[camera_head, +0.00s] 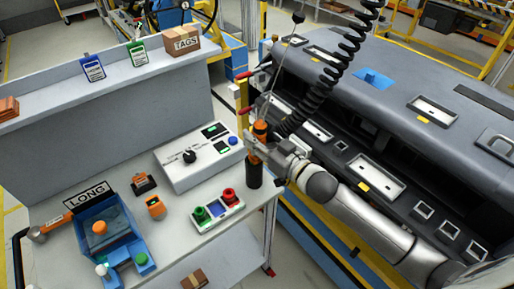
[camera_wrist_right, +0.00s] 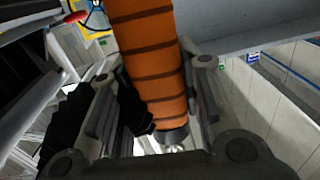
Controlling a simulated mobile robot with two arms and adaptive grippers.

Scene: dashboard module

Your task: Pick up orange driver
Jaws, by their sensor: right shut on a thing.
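The orange driver (camera_head: 260,129) stands roughly upright at the right edge of the workbench, beside the black coiled cord. My right gripper (camera_head: 259,149) is shut around it, its arm reaching in from the lower right. A black cylinder (camera_head: 254,172) shows just below the gripper; I cannot tell whether it is part of the driver or a holder. In the right wrist view the driver's orange body (camera_wrist_right: 152,60), with dark bands, lies between the two fingers. My left gripper is not in view.
A grey control box (camera_head: 190,158) and a button panel (camera_head: 217,208) sit on the workbench left of the driver. A blue bin (camera_head: 84,240) is at the lower left. The dark dashboard module (camera_head: 390,110) fills the right side. The coiled cord (camera_head: 330,72) hangs close above the gripper.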

